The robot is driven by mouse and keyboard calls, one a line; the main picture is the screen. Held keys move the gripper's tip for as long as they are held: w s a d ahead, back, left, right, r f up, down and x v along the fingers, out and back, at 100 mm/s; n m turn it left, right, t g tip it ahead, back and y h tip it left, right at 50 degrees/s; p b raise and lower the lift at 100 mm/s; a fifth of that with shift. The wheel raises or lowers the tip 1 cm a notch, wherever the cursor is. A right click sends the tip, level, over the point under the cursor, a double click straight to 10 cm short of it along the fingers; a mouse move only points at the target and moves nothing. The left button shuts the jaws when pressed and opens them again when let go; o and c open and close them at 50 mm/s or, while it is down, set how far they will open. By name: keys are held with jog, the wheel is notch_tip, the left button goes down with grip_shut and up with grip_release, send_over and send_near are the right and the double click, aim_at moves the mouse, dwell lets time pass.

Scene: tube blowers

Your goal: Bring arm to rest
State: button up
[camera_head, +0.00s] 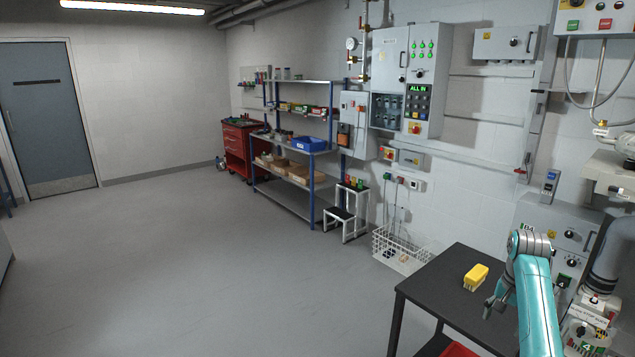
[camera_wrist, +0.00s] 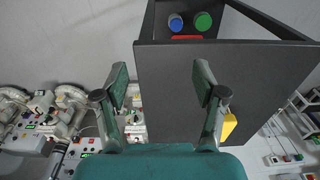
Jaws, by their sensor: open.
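My arm (camera_head: 537,300), teal, reaches over the dark table at the lower right of the head view. My gripper (camera_head: 494,307) hangs at its end above the table, to the right of and nearer than a yellow block-like item (camera_head: 475,277). In the wrist view my gripper (camera_wrist: 161,78) has its two fingers wide apart with nothing between them. The dark table top shows behind the fingers, and the yellow item (camera_wrist: 229,126) is partly hidden by the right finger.
The dark table (camera_head: 440,285) has bare top around the yellow item. A red tray (camera_head: 458,350) shows low at the table; blue (camera_wrist: 175,22) and green (camera_wrist: 203,21) round items show there in the wrist view. Machines (camera_head: 610,300) stand close on the right. The floor at left is clear.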

jog(key=s+a+f+n+t, duration=0.1)
jog(key=s+a+f, duration=0.15)
jog(key=f, duration=0.55)
jog(key=s+a+f+t+h, duration=0.1)
jog(key=s+a+f, duration=0.1)
jog(key=a+f, duration=0.35)
jog(key=s+a+f+n+t, duration=0.1)
jog(key=s+f, duration=0.1)
jog(key=f, duration=0.7)
jog(key=s+a+f+n+t, duration=0.1)
jog(key=s+a+f+t, duration=0.1)
jog(key=s+a+f, duration=0.5)
jog(key=s+a+f+n+t, duration=0.2)
jog(key=s+a+f, duration=0.15)
jog(key=s, duration=0.75)
jog(key=s+a+r+n+t, duration=0.1)
jog(key=s+a+r+t, duration=0.2)
jog(key=s, duration=0.7)
jog(key=s+a+r+n+t, duration=0.1)
jog(key=s+a+r, duration=0.35)
jog(key=s, duration=0.55)
jog(key=s+a+r+n+t, duration=0.1)
jog(key=s+r, duration=0.6)
jog(key=r, duration=0.3)
jog(key=s+a+r+n+t+y, duration=0.1)
jog(key=s+r+n+t, duration=0.1)
jog(key=s+r, duration=0.4)
notch_tip(320, 180, up, 5)
jog(key=shift+s+r, duration=0.15)
jog(key=shift+s, duration=0.2)
